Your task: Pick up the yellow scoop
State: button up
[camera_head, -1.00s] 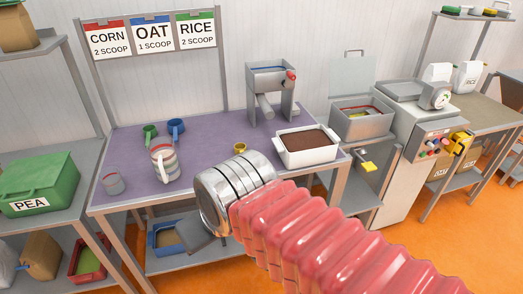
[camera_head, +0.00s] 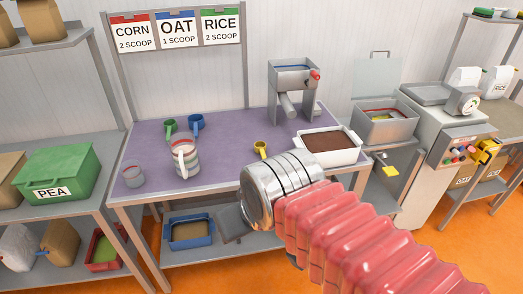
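A small yellow scoop (camera_head: 261,148) lies on the purple table top (camera_head: 232,130), just behind the metal wrist of my arm. Its lower part is partly hidden by my arm. The metal end of my arm, where my gripper (camera_head: 243,205) is, hangs at the table's front edge. A green scoop (camera_head: 170,128) and a blue scoop (camera_head: 195,123) stand further back on the left of the table.
A striped jug (camera_head: 184,158) and a small grey cup (camera_head: 133,176) stand at the left. A white tray of brown material (camera_head: 357,153) is right of the scoop. A grey mill (camera_head: 291,80) stands behind it. The table centre is clear.

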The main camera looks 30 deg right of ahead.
aim_at(260, 146)
jog(key=u, duration=0.05)
jog(key=i, duration=1)
jog(key=z, duration=0.05)
